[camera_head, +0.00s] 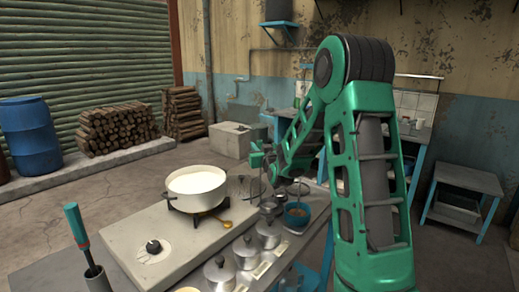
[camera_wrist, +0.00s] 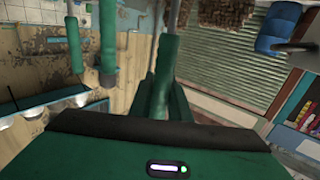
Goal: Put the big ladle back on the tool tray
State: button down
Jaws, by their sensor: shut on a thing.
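My gripper (camera_head: 258,160) is above the far right part of the worktop, beyond the white pot. In the wrist view it is shut on a green handle (camera_wrist: 164,70), with a thin metal shaft running up from it. This appears to be the big ladle; its bowl is out of the wrist view and cannot be made out in the head view. Two more green handles (camera_wrist: 75,45) hang at the left of the wrist view.
A white pot (camera_head: 197,204) of milk stands on the burner of the stove (camera_head: 125,235). Several lidded metal pots (camera_head: 219,271) line its right side. A teal-handled tool (camera_head: 76,228) stands in a metal holder at front left.

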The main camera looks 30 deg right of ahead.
jog(key=c, duration=1.7)
grip_release()
jog(key=shift+o, duration=0.2)
jog(key=shift+s, duration=0.1)
